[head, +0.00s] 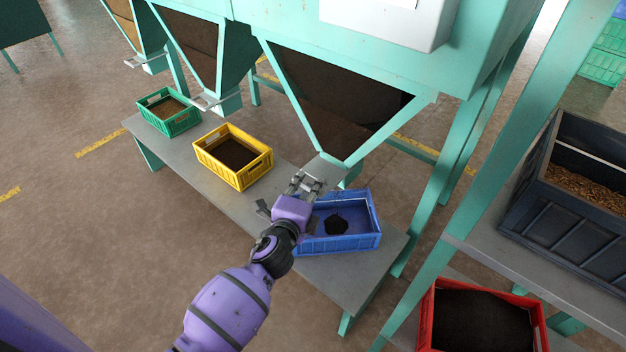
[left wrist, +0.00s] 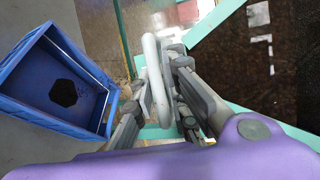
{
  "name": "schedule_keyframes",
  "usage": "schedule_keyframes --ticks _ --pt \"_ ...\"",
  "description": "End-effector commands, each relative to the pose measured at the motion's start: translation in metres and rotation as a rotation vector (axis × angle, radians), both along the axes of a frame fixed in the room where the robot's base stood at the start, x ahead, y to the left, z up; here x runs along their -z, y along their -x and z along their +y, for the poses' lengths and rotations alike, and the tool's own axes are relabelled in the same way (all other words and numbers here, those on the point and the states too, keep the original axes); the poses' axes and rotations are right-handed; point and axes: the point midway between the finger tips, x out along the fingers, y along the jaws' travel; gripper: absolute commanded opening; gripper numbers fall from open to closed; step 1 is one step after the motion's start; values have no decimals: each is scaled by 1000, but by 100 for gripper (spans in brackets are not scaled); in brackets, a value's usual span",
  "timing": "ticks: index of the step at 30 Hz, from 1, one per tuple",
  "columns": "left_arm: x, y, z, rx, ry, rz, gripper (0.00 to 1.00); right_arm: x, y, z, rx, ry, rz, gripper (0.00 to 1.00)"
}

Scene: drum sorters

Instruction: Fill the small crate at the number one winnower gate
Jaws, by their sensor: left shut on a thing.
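My left gripper (head: 311,182) is shut on the gate handle (left wrist: 153,75) under the nearest green hopper (head: 385,131). In the left wrist view, the handle is a pale grey loop between the fingers of this gripper (left wrist: 168,85). The small blue crate (head: 350,243) stands on the bench just below the hopper's mouth. A small dark heap (head: 337,224) lies on its floor, and most of the floor is bare. The crate also shows in the left wrist view (left wrist: 45,108), left of the fingers. My right gripper is out of view.
At the right, a rack holds a dark bin (head: 550,230) of brown bits and a red crate (head: 427,325).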

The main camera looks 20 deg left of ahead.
Motion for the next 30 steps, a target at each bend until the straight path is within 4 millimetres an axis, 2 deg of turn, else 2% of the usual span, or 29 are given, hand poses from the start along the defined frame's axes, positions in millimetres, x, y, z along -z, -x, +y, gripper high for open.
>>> schedule_keyframes --ticks 1,5,6,9,20,23,30 --pt "7 2 0 -1 -9 12 0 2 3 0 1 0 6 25" --pt "8 2 0 -1 -9 13 0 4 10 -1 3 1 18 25" --pt "8 2 0 -1 -9 14 16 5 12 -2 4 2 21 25" --pt "8 2 0 -2 -7 13 29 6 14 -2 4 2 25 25" --pt "3 6 0 -1 -3 6 29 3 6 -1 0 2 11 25" --pt "1 19 -1 -1 -3 6 29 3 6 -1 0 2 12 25" --pt "-8 69 -3 -1 -4 9 29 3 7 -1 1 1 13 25"
